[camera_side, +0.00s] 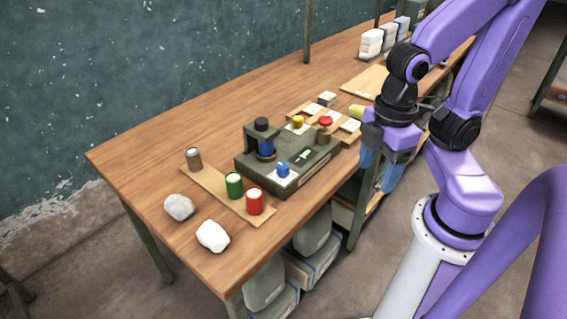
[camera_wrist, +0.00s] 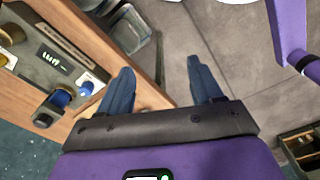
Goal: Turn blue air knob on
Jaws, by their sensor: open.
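The blue air knob (camera_side: 283,169) sits on a white label plate at the front corner of a dark green-grey control box (camera_side: 310,170) on the table. In the wrist view the blue knob (camera_wrist: 87,88) shows at the left, on the box's edge side. My gripper (camera_side: 378,178) is to the right of the box, beyond the table's front edge, pointing down. In the wrist view its two blue fingers (camera_wrist: 158,75) are spread apart with nothing between them. It is well clear of the knob.
A black-capped blue cylinder (camera_side: 264,138) stands on the box. A yellow knob (camera_side: 298,121) and a red knob (camera_side: 325,121) are behind. Grey, green and red (camera_side: 254,202) canisters stand on a wooden board, left. Two white lumps (camera_side: 212,236) lie near the table's corner.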

